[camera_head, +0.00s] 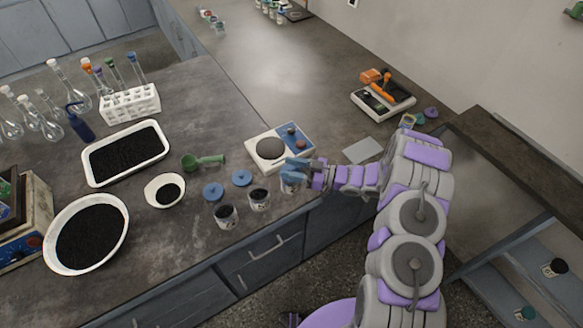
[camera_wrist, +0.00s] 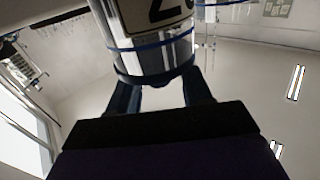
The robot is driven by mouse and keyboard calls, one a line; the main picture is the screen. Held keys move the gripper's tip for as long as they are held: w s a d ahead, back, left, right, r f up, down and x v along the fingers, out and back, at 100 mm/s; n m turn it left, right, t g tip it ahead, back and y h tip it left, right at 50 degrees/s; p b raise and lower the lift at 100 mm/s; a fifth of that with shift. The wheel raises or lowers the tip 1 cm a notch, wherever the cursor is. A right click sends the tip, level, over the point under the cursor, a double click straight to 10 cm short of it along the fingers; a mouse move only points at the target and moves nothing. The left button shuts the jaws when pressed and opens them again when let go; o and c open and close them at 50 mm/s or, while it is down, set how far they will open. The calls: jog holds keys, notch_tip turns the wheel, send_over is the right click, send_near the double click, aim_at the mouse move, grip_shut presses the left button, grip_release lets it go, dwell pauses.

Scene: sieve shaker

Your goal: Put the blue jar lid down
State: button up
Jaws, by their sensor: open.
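Two round blue jar lids lie flat on the grey counter in the head view, the left lid (camera_head: 213,192) and the right lid (camera_head: 242,178). Two open jars with dark contents stand in front of them, the left jar (camera_head: 226,216) and the middle jar (camera_head: 259,200). I cannot tell whether a lid is on that jar. In the wrist view a labelled clear jar (camera_wrist: 155,52) with blue bands fills the space beyond my dark fingers (camera_wrist: 160,95).
A balance (camera_head: 268,150) stands behind my gripper, and a flat grey plate (camera_head: 363,151) lies to its right. The counter's front edge is close to the jars.

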jog(key=shift+d, duration=0.1)
jog(key=shift+r, duration=0.6)
jog(key=s+d+p, duration=0.2)
jog(key=d, duration=0.9)
jog(key=shift+s+d+f, duration=0.15)
jog(key=shift+s+d, duration=0.05)
jog(key=shift+d, duration=0.15)
jog(key=shift+w, duration=0.1)
